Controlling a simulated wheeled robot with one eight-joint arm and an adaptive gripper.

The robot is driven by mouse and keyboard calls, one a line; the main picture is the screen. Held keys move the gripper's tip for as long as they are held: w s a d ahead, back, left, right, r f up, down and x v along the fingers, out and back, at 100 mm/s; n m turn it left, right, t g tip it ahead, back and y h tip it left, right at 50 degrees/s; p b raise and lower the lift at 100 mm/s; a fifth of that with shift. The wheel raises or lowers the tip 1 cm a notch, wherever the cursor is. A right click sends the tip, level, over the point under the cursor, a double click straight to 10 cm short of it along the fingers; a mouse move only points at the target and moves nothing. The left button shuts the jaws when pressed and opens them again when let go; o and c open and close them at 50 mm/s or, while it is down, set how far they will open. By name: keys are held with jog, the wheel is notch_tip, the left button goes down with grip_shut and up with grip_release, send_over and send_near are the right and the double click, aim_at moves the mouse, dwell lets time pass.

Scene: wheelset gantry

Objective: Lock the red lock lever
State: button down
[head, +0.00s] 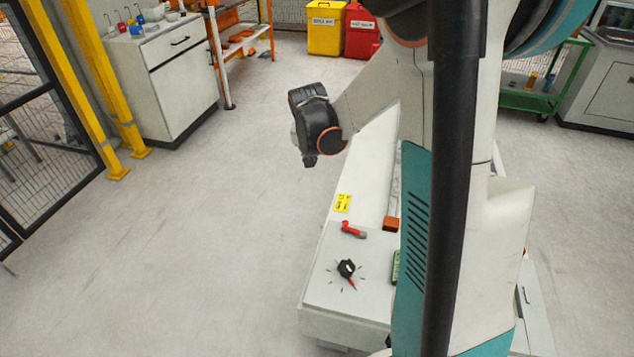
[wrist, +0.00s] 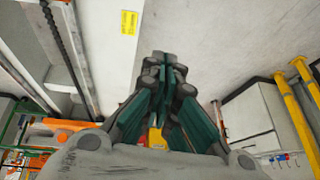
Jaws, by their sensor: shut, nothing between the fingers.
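The red lock lever (head: 353,230) lies on the pale top of the machine bench (head: 318,290) in the head view, with a grey end at its right. It does not show in the wrist view. My gripper (wrist: 166,72) is shut and empty in the wrist view, its green and grey fingers together. In the head view the dark end of my arm hangs up and to the left of the lever, clearly apart from it; the fingers cannot be made out there.
A black knob with a red pointer (head: 347,269) sits in front of the lever. A yellow label (head: 343,203) and an orange block (head: 390,223) are close to the lever. A white cabinet (head: 165,75) and yellow posts (head: 105,80) stand far left. The floor between is clear.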

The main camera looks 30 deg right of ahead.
jog(key=s+d+f+m+g, duration=0.1)
jog(key=d+f+m+g, duration=0.15)
jog(key=d+f, duration=0.7)
jog(key=s+d+f+m+g, duration=0.1)
jog(key=d+f+m, duration=0.2)
jog(key=d+f, duration=0.7)
jog(key=shift+h, duration=0.4)
jog(key=a+f+b, duration=0.1)
jog(key=f, duration=0.3)
jog(key=a+f+b, duration=0.1)
jog(key=f+b, duration=0.1)
jog(key=f, duration=0.2)
jog(key=a+f+b, duration=0.1)
jog(key=f+b, duration=0.1)
jog(key=f, duration=0.2)
jog(key=shift+a, duration=0.3)
jog(key=shift+a+r, duration=0.1)
jog(key=shift+a, duration=0.1)
jog(key=shift+w+d, duration=0.1)
